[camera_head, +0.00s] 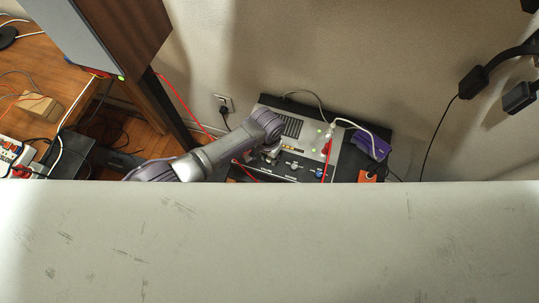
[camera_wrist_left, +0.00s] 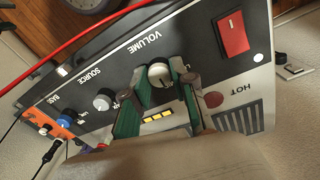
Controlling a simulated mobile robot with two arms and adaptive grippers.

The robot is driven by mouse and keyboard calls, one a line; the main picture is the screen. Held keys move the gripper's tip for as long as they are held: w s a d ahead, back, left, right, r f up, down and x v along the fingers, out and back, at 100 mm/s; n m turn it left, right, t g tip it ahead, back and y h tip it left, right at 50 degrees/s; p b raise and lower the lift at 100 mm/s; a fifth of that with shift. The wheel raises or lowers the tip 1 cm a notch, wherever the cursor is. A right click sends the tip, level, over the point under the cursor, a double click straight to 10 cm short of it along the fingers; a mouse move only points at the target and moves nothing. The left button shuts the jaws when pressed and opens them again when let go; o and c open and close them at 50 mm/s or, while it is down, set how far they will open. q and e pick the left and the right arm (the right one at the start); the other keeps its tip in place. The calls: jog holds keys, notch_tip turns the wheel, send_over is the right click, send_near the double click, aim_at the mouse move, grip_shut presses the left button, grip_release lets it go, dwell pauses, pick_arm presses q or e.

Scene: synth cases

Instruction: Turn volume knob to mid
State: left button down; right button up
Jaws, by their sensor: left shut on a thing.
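The volume knob (camera_wrist_left: 160,74) is a small pale round knob below the word VOLUME on the dark amplifier panel (camera_wrist_left: 146,60), in the left wrist view. My left gripper (camera_wrist_left: 166,84) is shut on it, with one green-padded finger on either side. The knob's pointer angle is too small to tell. In the head view the amplifier (camera_head: 312,136) stands by the wall, and my left gripper (camera_head: 270,152) reaches down to its front panel. There the gripper hides the volume knob. My right gripper is not in view.
Beside the volume knob are the source knob (camera_wrist_left: 104,98), a blue knob (camera_wrist_left: 67,118), a red switch (camera_wrist_left: 233,34) and yellow lit segments (camera_wrist_left: 158,115). A red cable (camera_head: 328,150) crosses the amplifier. A large pale scratched surface (camera_head: 270,245) blocks the lower head view.

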aim_at(269, 158)
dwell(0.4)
pick_arm(q)
jog(key=c, duration=0.9)
grip_release()
jog(key=shift+c, duration=0.2)
jog(key=shift+r, duration=0.1)
notch_tip(269, 158, up, 12)
jog(key=shift+w+a, duration=0.15)
jog(key=shift+a, duration=0.05)
